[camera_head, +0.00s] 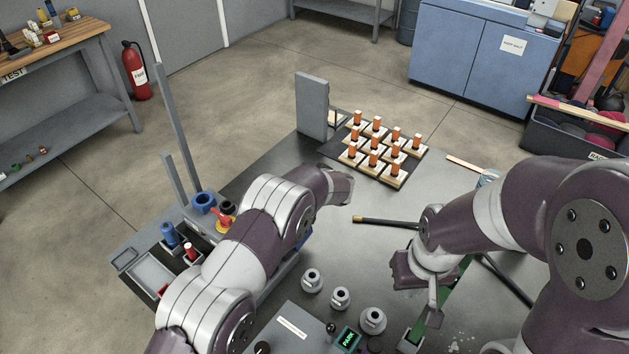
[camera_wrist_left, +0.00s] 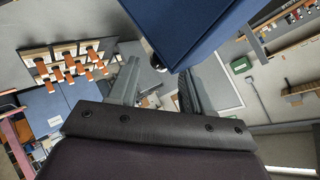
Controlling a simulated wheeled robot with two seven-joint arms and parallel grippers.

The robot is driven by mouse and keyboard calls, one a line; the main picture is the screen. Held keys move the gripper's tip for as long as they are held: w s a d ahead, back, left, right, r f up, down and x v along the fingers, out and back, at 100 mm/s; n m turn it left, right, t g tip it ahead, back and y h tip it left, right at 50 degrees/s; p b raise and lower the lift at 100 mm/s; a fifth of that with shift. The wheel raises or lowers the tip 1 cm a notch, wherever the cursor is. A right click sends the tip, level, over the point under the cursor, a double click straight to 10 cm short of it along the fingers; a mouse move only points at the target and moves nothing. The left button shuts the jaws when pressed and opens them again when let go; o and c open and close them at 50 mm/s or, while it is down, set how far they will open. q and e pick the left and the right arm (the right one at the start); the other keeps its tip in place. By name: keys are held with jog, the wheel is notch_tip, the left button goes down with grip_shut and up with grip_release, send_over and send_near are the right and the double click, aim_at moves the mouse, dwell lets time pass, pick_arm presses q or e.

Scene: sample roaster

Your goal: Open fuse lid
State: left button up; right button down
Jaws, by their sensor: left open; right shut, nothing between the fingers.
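No part is clearly recognisable as the fuse lid. A grey upright panel (camera_head: 312,106) stands at the table's back edge, beside a dark mat of orange cylinders on pale bases; I cannot tell if it is the lid. My left gripper (camera_wrist_left: 158,72) is open in the left wrist view. A large blue box-shaped body (camera_wrist_left: 185,28) lies beyond its fingers and partly covers the view; I cannot tell if they touch. In the head view my left arm hides this gripper. My right gripper (camera_head: 432,302) is shut and empty, pointing down over the table's front right.
A black rod (camera_head: 385,221) lies mid-table. A tray (camera_head: 152,276) and blue and red parts are at the left.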

pick_arm(q)
jog(key=b+v, duration=0.1)
jog(key=v, duration=0.7)
jog(key=shift+s, duration=0.25)
jog(key=shift+r, duration=0.1)
